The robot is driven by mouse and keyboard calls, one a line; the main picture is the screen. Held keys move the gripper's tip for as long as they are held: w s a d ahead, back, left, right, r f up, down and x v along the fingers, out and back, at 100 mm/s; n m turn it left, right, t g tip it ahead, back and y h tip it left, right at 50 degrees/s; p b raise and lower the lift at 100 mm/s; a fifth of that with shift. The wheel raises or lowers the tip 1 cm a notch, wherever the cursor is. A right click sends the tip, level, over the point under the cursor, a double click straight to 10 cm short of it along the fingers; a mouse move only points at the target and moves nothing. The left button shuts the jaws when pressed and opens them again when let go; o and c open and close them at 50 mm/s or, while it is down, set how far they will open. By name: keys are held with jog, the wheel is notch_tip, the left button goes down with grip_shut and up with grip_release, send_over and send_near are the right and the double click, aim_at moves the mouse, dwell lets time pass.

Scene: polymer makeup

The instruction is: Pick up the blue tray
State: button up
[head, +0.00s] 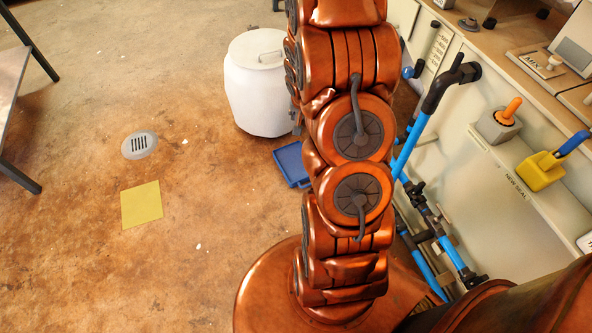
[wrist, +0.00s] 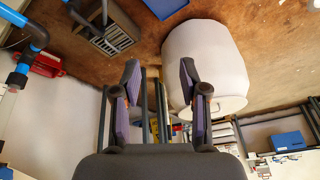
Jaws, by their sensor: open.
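The blue tray (head: 292,163) lies on the brown floor in the head view, partly hidden behind my copper-coloured arm. A blue piece of what looks like the same tray (wrist: 165,7) shows at the top edge of the wrist view, mostly cut off. My gripper (wrist: 160,75) is open and empty in the wrist view, its two dark fingers with purple pads apart. The tray is beyond the fingertips and not between them. The gripper itself cannot be seen in the head view.
A white lidded drum (head: 258,90) stands close to the tray; it also shows in the wrist view (wrist: 205,50). Blue pipes (head: 412,145) and a bench (head: 525,70) line the right. A yellow sheet (head: 141,204) and drain (head: 139,145) lie on the open floor left.

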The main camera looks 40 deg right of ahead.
jog(key=d+f+m+t+b, duration=0.15)
jog(key=d+f+b, duration=0.25)
jog(key=f, duration=0.9)
jog(key=d+f+m+t+b, duration=0.1)
jog(key=d+f+m+b, duration=0.3)
jog(key=f, duration=0.9)
jog(key=s+f+m+t+b, duration=0.1)
jog(key=f+b, duration=0.2)
jog(key=f, duration=0.4)
jog(key=s+f+m+t+b, duration=0.2)
jog(key=f+b, duration=0.1)
jog(key=f, duration=0.4)
jog(key=s+f+m+t+b, duration=0.2)
jog(key=f+b, duration=0.1)
jog(key=f, duration=0.5)
jog(key=shift+s+b, duration=0.1)
jog(key=shift+b, duration=0.3)
jog(key=shift+b+x, duration=0.5)
jog(key=shift+x, duration=0.75)
jog(key=w+f+b, duration=0.2)
jog(key=w+f, duration=0.1)
jog(key=shift+d+f, duration=0.15)
jog(key=shift+f, duration=0.1)
jog(key=shift+w+d+f, duration=0.15)
jog(key=shift+w, duration=0.2)
